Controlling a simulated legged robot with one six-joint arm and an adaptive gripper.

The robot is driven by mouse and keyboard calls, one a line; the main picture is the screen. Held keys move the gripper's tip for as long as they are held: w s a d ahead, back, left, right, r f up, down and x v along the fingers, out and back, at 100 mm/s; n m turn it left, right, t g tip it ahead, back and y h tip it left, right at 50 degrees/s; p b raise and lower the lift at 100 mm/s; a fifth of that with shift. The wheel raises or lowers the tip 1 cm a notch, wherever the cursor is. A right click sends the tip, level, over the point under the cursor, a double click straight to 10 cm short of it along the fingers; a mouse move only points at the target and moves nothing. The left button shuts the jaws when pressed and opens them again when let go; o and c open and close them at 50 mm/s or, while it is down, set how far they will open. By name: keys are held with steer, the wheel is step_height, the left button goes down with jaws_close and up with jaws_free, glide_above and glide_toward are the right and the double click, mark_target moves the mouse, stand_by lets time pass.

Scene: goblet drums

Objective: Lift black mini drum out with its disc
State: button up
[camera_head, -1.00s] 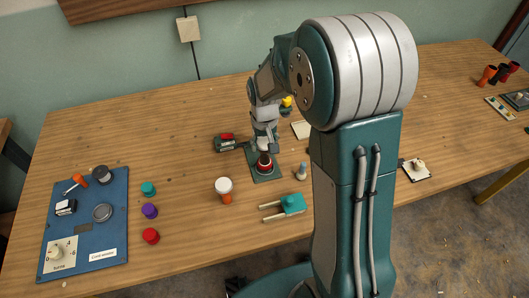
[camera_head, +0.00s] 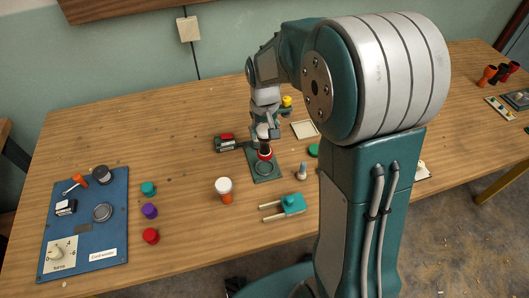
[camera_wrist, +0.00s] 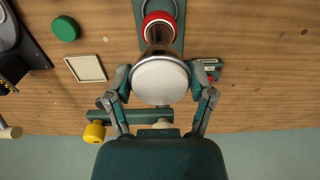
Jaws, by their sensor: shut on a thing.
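The black mini drum (camera_head: 265,148) is upright in my gripper (camera_head: 266,134), with a red ring at its lower end. Its white disc (camera_wrist: 160,82) faces the wrist camera, and the red ring (camera_wrist: 159,22) shows at the far end. In the wrist view my gripper's two fingers (camera_wrist: 162,78) are shut on the drum at either side of the disc. The dark green base plate (camera_head: 271,177) lies below, with a round ring socket (camera_head: 264,168) showing just under the drum. The drum appears raised above it; the exact gap is hard to tell.
A white-topped orange drum (camera_head: 223,188) and a teal clamp (camera_head: 290,205) stand nearer. A dark green device with red (camera_head: 226,143) is close by on the left. A pale tile (camera_head: 304,130) and green disc (camera_head: 314,151) lie right. A blue board (camera_head: 85,225) lies far left.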

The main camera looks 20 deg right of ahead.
steer(key=shift+r, duration=1.45)
